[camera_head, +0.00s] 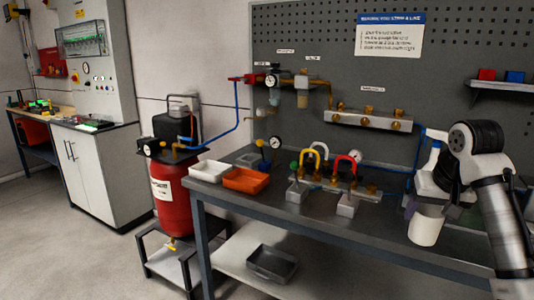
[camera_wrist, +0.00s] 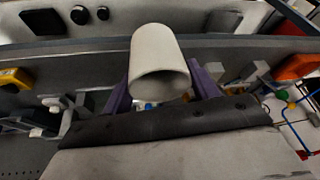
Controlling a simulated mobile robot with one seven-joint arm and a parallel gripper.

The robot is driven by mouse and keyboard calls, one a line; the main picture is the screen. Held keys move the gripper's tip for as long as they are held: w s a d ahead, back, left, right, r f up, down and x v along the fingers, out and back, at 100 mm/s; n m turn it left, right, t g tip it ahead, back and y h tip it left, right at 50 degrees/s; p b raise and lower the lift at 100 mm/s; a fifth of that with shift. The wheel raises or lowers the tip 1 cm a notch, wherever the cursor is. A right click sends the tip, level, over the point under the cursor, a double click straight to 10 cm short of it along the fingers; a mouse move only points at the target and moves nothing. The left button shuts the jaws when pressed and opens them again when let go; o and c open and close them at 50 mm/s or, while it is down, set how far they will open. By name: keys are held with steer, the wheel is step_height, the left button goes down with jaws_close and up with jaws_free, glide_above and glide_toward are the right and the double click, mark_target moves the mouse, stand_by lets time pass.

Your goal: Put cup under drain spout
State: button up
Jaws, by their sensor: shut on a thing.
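A white cup (camera_head: 426,226) is held in my gripper (camera_head: 424,205) above the right part of the workbench. In the wrist view the cup (camera_wrist: 160,62) sits between the purple fingers of my gripper (camera_wrist: 161,88), which are shut on it. Its open rim faces the camera there. A red tank (camera_head: 172,190) stands left of the bench on a low black stand. A small yellow fitting (camera_head: 171,245), which looks like the drain spout, hangs under the tank. My gripper is far to the right of it.
The workbench (camera_head: 350,228) lies between the cup and the tank. A white tray (camera_head: 211,171), an orange tray (camera_head: 246,180) and gauges with yellow and red hooped parts stand on it. A dark bin (camera_head: 272,263) sits on the lower shelf. Floor at the left front is clear.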

steer(key=a+f+n, duration=0.1)
steer(key=a+f, duration=1.1)
steer(key=f, duration=0.5)
steer(key=a+f+n, duration=0.1)
steer(key=a+f, duration=1.1)
steer(key=f, duration=0.5)
steer(key=a+f+n+y, duration=0.1)
steer(key=a+f, duration=1.1)
steer(key=f, duration=0.5)
steer(key=shift+w+a+f, duration=0.2)
steer(key=shift+a+f, duration=0.05)
steer(key=shift+f, duration=0.05)
steer(key=s+f, duration=0.4)
steer(key=f, duration=0.1)
steer(key=shift+s+f, duration=0.25)
steer(key=shift+f, duration=0.05)
steer(key=shift+a, duration=0.1)
steer(key=shift+d, duration=0.2)
